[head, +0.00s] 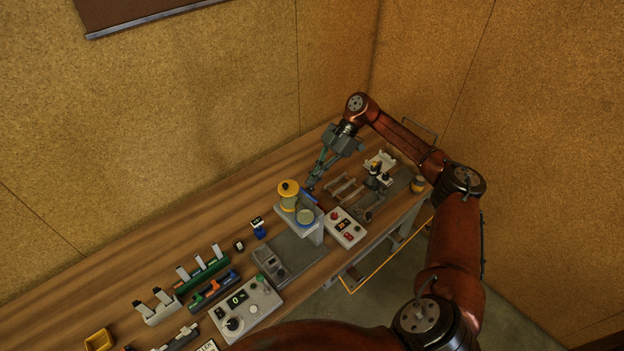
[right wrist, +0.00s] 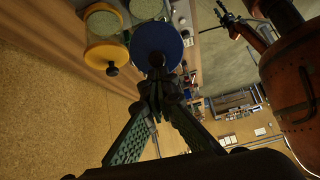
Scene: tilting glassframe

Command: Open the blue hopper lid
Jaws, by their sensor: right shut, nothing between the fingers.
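The blue hopper lid (head: 309,198) stands raised and tilted at the back of its hopper (head: 305,216), whose round greenish top shows uncovered. In the right wrist view the blue lid (right wrist: 157,42) shows as a full disc with a dark knob at its lower edge. My right gripper (head: 311,187) is just behind the lid, pointing down. Its fingers (right wrist: 158,88) are shut and empty, with the tips close to the knob; I cannot tell whether they touch.
A second hopper with a yellow lid (head: 289,187) stands close beside it; its lid lies down. A control box (head: 346,228) with red buttons is to the right. A grey panel with a dial (head: 246,307) stands at the front.

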